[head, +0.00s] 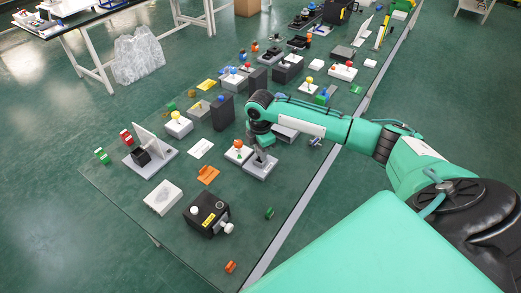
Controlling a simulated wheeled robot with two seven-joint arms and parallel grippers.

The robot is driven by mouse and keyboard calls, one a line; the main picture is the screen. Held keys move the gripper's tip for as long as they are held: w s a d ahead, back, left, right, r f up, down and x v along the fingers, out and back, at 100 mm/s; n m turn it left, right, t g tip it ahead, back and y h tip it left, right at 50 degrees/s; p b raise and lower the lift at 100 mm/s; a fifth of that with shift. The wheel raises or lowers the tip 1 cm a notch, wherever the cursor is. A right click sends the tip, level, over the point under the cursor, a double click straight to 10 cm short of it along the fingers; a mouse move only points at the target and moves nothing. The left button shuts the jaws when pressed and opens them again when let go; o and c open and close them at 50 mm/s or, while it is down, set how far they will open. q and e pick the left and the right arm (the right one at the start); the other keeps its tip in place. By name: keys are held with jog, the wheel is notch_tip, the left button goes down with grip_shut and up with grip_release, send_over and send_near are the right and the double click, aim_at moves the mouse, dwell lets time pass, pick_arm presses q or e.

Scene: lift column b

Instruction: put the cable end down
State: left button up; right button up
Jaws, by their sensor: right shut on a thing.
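My right gripper (261,160) reaches down over the table to a small grey block (259,170), just beside a white box with an orange knob (239,153). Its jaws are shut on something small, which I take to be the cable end. The cable end itself is too small and too hidden by the gripper to make out. I cannot tell whether it touches the block. My left gripper is not in view.
The long green table (190,245) carries many small devices. Near the gripper are an orange bracket (208,174), a black box with white knobs (207,213), a white block (163,197) and a tilted panel on a base (151,145).

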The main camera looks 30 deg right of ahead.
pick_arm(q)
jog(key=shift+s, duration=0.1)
pick_arm(e)
jog(key=o, duration=1)
jog(key=shift+f, duration=0.1)
jog(key=shift+c, duration=0.2)
jog(key=shift+r, duration=0.4)
pick_arm(q)
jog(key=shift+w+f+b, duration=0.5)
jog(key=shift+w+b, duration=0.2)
jog(key=shift+b, duration=0.05)
pick_arm(e)
notch_tip(320, 180, up, 12)
jog(key=shift+f, duration=0.25)
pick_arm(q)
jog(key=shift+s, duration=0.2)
